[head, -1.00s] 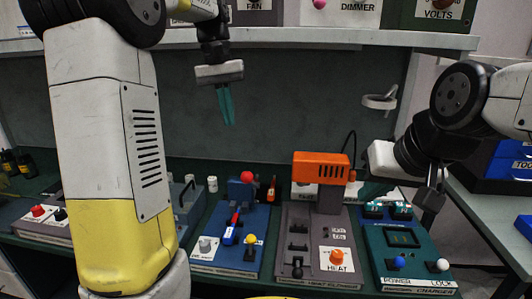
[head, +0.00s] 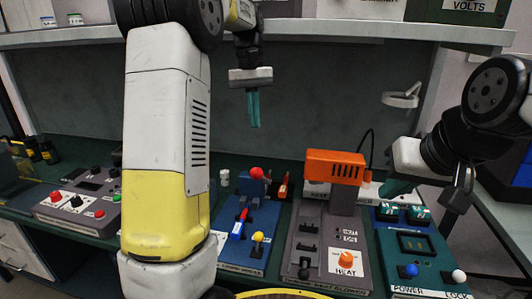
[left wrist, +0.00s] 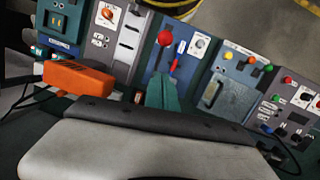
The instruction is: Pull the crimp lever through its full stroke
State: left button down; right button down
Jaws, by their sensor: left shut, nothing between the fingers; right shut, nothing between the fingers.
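The blue station (head: 241,256) stands on the bench, with a red ball knob (head: 257,173) at its back that looks like the end of the crimp lever. A small red-and-blue piece (head: 238,229) lies on its top, and a yellow knob (head: 257,237) is nearer the front. The red ball shows in the left wrist view too (left wrist: 165,38). My left gripper (head: 254,122) is shut and empty, pointing down, and appears above the red ball without touching it. My right gripper (head: 391,190) is shut and empty near the green station at right.
An orange heat tool (head: 334,167) stands on the grey station (head: 328,281) right of the blue one. The green station (head: 425,283) is further right. A grey control panel (head: 75,221) is at far left. A shelf (head: 330,31) runs above the bench.

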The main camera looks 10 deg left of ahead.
pick_arm(q)
jog(key=s+d+f, duration=0.1)
jog(key=s+f, duration=0.3)
jog(key=f, duration=0.5)
jog(key=shift+s+d, duration=0.15)
jog(key=shift+s, duration=0.15)
jog(key=shift+s, duration=0.1)
